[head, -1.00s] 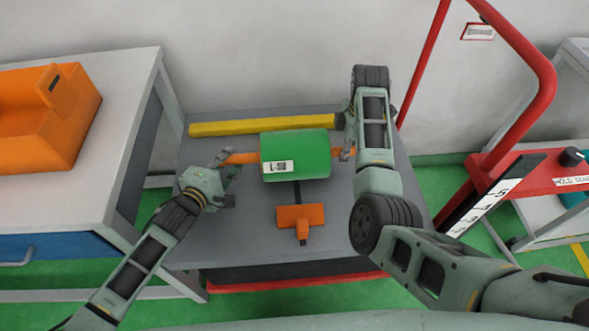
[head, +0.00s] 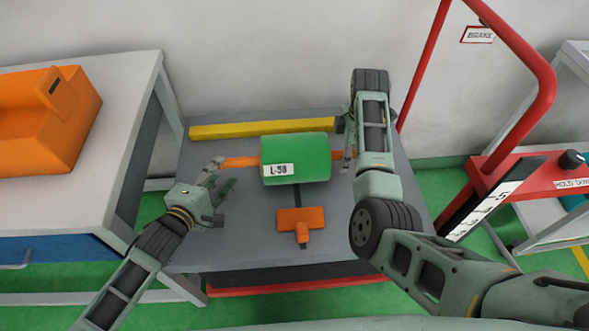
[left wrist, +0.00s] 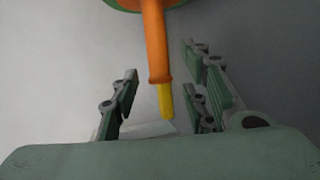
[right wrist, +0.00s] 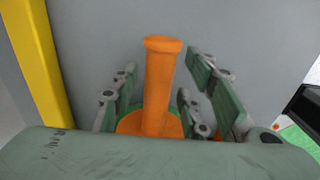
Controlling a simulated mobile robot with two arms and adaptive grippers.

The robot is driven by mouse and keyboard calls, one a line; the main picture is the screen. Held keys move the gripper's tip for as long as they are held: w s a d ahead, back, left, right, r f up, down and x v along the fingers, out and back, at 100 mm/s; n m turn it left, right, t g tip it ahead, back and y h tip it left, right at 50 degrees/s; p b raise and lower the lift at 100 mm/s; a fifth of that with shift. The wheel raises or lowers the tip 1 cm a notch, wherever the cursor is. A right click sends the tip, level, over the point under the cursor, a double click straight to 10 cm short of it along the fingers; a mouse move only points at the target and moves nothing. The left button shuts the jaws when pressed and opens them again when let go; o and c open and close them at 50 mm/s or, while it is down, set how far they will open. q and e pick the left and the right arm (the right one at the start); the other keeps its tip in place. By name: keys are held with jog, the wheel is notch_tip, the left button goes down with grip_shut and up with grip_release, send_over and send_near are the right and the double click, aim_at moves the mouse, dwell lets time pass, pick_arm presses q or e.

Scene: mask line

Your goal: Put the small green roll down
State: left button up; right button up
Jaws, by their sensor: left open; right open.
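An orange core end sticks out on each side. My left gripper (head: 223,172) is open just off the left core end (head: 240,162). In the left wrist view that core end (left wrist: 154,45) points between the spread fingers, with no finger touching it visibly. My right gripper (head: 349,158) is open at the right core end. In the right wrist view that core end (right wrist: 160,85) stands between the open fingers, with gaps visible.
A yellow bar (head: 260,130) lies along the table's back. An orange T-shaped piece (head: 301,219) is in front of the roll. A white bench (head: 110,120) with an orange case (head: 45,125) is at left. A red frame (head: 540,80) stands close by my right arm.

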pick_arm(q)
jog(key=v, duration=0.6)
jog(key=shift+s+a, duration=0.1)
jog(key=shift+s, duration=0.25)
jog(key=shift+r, duration=0.1)
pick_arm(e)
notch_tip(320, 180, up, 8)
jog(key=shift+f, duration=0.25)
